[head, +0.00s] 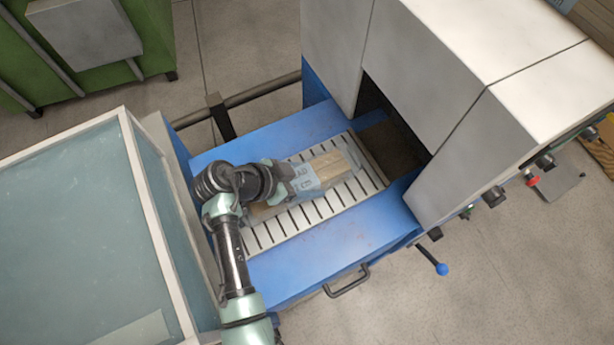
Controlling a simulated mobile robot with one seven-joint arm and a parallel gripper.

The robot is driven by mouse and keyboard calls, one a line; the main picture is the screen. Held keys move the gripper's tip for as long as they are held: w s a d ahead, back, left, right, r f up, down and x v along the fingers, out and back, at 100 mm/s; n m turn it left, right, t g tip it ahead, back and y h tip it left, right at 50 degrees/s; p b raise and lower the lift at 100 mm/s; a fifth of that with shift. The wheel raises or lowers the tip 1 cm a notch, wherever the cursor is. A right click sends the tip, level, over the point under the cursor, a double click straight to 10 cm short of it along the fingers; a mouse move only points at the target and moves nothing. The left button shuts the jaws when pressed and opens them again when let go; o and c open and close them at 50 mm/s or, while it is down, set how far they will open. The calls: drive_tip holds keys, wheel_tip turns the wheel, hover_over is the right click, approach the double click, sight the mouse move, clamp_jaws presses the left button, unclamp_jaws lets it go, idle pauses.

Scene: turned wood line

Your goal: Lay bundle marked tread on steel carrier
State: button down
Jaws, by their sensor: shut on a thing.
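The wood bundle (336,166) has a pale blue-grey wrap with partly readable lettering ending in "AD". It lies lengthwise over the slotted light steel carrier (287,233), pointing toward the machine opening. I cannot tell whether it rests on the carrier or hangs just above it. My gripper (287,184) is at the bundle's near part, shut on it. The fingers and part of the bundle are hidden behind my wrist.
The carrier sits in a blue machine bed (330,252) leading into a dark opening under a white housing (428,60). A glass-sided guard (75,225) stands close at the left. A handle (347,283) and a blue-knobbed lever (440,268) project at the front.

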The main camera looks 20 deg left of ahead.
drive_tip(key=shift+f, duration=0.15)
unclamp_jaws()
drive_tip(key=shift+r, duration=0.2)
drive_tip(key=b+v, duration=0.1)
drive_tip(key=v, duration=1.1)
